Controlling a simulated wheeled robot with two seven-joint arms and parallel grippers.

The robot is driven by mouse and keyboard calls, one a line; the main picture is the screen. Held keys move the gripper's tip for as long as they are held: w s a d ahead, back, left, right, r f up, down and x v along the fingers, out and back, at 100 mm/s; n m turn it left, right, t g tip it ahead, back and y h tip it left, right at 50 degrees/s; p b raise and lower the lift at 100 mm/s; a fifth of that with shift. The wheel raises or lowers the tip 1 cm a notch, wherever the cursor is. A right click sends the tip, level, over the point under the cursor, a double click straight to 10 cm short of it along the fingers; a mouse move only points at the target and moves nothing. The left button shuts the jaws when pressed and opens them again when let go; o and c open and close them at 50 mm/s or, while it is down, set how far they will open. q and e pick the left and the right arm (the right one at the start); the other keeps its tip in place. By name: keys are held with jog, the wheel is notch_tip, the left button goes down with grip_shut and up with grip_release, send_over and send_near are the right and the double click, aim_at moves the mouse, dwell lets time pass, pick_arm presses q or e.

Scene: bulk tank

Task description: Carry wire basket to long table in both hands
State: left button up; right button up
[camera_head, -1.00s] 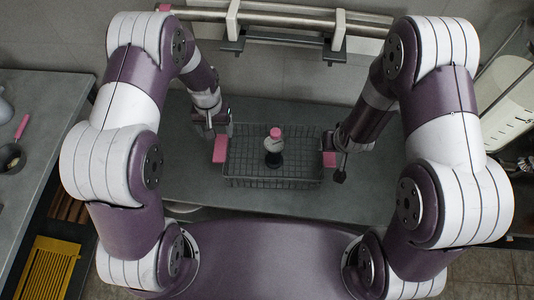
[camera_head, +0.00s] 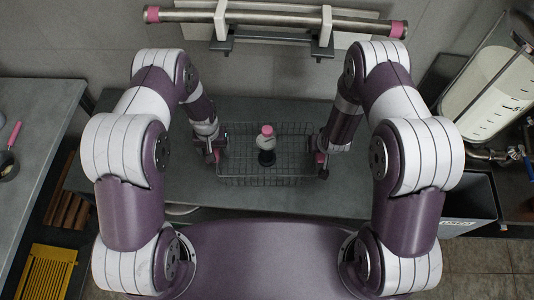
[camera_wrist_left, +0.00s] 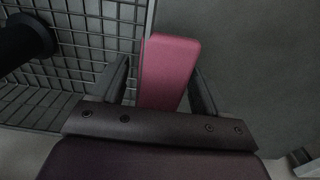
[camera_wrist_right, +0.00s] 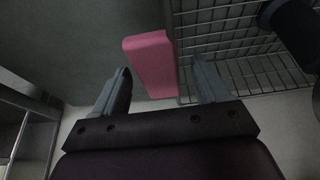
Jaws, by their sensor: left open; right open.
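The wire basket (camera_head: 240,172) sits on a grey table in the head view, with a dark bottle with a pink cap (camera_head: 267,143) standing in it. Pink grips show at its left and right ends. My left gripper (camera_head: 216,153) is at the left end; in the left wrist view its open fingers stand either side of the pink grip (camera_wrist_left: 168,72), with gaps. My right gripper (camera_head: 321,166) is at the right end; in the right wrist view its open fingers straddle the other pink grip (camera_wrist_right: 150,65). The basket's wires also show in the left wrist view (camera_wrist_left: 95,40).
The grey table (camera_head: 360,195) has free room either side of the basket. Another grey counter (camera_head: 40,120) is at the left. A horizontal pipe (camera_head: 275,20) runs along the back wall. A large milky tank (camera_head: 485,90) and a dark bin (camera_head: 468,205) stand at the right.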

pick_arm(q)
jog(key=shift+f, duration=0.5)
pick_arm(e)
jog(key=shift+w+f, duration=0.15)
jog(key=shift+f, duration=0.3)
